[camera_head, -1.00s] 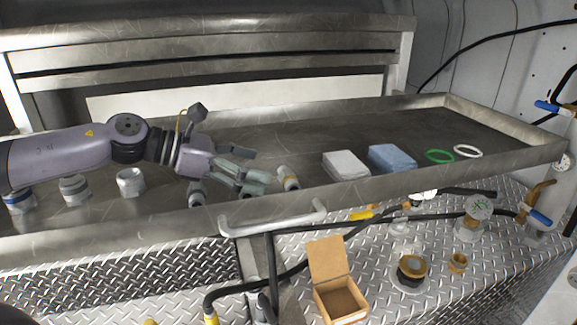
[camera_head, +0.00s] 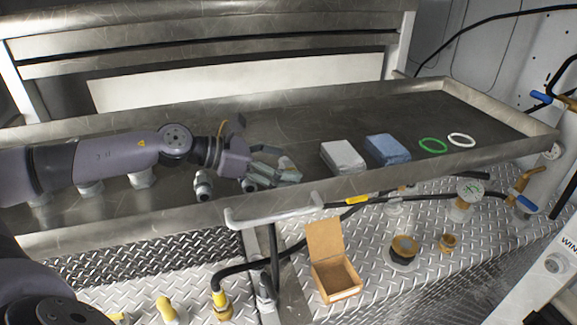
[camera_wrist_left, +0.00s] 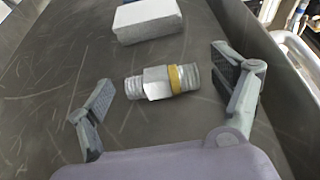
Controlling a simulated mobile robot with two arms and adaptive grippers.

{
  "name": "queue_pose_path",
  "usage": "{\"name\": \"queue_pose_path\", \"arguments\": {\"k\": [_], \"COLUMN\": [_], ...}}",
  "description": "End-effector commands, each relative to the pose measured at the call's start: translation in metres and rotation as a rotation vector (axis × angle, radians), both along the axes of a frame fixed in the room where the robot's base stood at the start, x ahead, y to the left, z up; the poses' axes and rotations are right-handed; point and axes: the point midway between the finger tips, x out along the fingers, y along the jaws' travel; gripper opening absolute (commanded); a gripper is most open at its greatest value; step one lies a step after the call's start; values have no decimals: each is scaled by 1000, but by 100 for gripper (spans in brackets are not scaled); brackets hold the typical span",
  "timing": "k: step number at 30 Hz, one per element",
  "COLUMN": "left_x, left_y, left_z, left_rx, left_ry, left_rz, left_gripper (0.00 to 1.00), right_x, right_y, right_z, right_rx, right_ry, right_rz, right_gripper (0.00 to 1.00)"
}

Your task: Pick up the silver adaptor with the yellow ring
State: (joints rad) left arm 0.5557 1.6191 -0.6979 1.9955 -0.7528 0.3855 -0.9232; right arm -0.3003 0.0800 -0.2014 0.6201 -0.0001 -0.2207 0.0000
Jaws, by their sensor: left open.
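The silver adaptor with the yellow ring (camera_wrist_left: 173,78) lies on its side on the tray floor in the left wrist view. It has threaded ends, a hex middle and the yellow band right of the middle. My left gripper (camera_wrist_left: 170,92) is open, with one finger on each side of the adaptor and gaps between. The adaptor is not gripped. In the head view my left gripper (camera_head: 280,170) is low over the tray and its fingers mostly hide the adaptor. My right gripper is not in view.
The metal tray (camera_head: 270,118) has a raised rim. A white block (camera_head: 342,157), a blue block (camera_head: 387,149), a green ring (camera_head: 433,146) and a white ring (camera_head: 461,140) lie to the right. Another silver fitting (camera_head: 203,184) stands left of the gripper. An open cardboard box (camera_head: 336,277) is below.

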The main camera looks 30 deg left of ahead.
Motion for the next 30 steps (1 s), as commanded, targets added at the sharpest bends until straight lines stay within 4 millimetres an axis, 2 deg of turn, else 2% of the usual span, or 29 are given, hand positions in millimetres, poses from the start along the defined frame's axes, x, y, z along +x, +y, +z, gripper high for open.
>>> {"name": "queue_pose_path", "arguments": {"k": [3,27,30], "left_x": [0,0,0], "left_y": [0,0,0], "left_z": [0,0,1], "left_rx": [0,0,0], "left_ry": [0,0,-2], "left_rz": [0,0,1], "left_gripper": [84,31,30], "right_x": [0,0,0], "right_y": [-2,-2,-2], "right_z": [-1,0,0], "right_rx": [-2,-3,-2], "right_ry": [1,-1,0], "right_rz": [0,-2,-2], "right_gripper": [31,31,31]}}
